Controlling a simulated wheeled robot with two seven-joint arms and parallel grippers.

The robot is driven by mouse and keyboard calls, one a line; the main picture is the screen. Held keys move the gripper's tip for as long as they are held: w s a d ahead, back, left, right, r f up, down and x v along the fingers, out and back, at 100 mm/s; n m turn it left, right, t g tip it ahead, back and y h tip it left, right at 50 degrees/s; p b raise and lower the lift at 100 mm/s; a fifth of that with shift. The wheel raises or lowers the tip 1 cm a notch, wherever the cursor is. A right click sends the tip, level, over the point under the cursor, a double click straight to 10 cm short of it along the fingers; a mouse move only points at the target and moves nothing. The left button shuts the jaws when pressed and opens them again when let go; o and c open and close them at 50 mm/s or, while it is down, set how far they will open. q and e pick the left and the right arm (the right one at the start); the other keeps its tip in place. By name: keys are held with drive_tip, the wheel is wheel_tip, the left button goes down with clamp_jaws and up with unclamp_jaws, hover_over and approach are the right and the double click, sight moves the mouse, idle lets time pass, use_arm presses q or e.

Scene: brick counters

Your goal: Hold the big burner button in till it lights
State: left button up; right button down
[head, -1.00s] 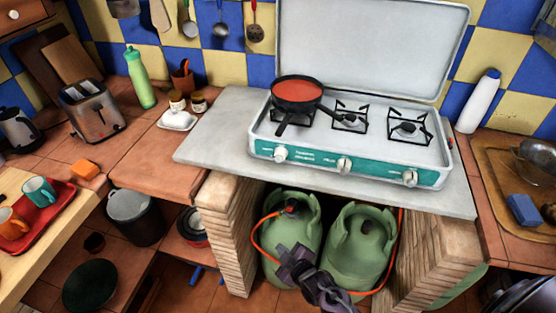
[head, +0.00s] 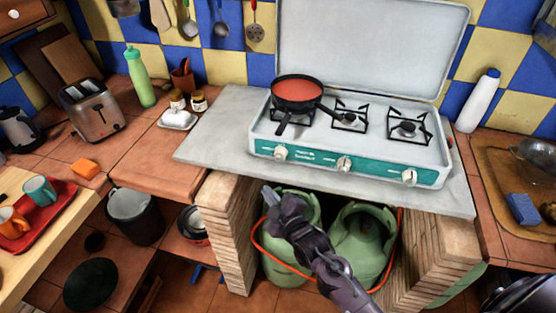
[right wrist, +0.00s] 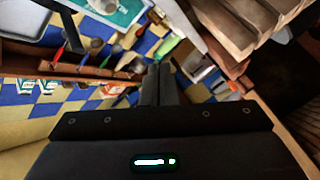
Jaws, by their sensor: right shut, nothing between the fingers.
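The white camping stove (head: 350,135) with a teal front panel stands on the grey slab. Its front has three white knobs: the left knob (head: 281,153), the middle knob (head: 344,164) and the right knob (head: 409,177). I cannot tell which is the big burner's button. No flame shows. A pan of red sauce (head: 297,92) sits over the left burner. My right gripper (head: 267,190) is shut and empty, below and in front of the left knob, apart from it. Its closed fingers show in the right wrist view (right wrist: 158,75). My left gripper is not in view.
Two green gas bottles (head: 365,240) with an orange hose stand under the grey slab (head: 225,130), between brick pillars (head: 228,230). The stove lid (head: 370,45) stands open behind the burners. A white bottle (head: 480,100) stands right of the stove.

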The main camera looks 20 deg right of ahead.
sight(279, 158)
drive_tip(key=w+d+b, duration=0.1)
drive_tip(key=w, duration=0.1)
drive_tip(key=w+d+b, duration=0.2)
drive_tip(key=w+d, duration=0.1)
drive_tip(key=shift+w+f, duration=0.1)
drive_tip(key=shift+w, duration=0.25)
drive_tip(key=shift+w+d, duration=0.5)
drive_tip(key=shift+w, duration=0.3)
drive_tip(key=shift+w, duration=0.15)
idle(1.2)
drive_tip(key=shift+w+d, duration=0.2)
drive_tip(key=shift+w+d+b, duration=0.3)
drive_tip(key=shift+w+b, duration=0.05)
idle(2.4)
drive_tip(key=shift+s+a+p, duration=0.5)
drive_tip(key=shift+s, duration=0.2)
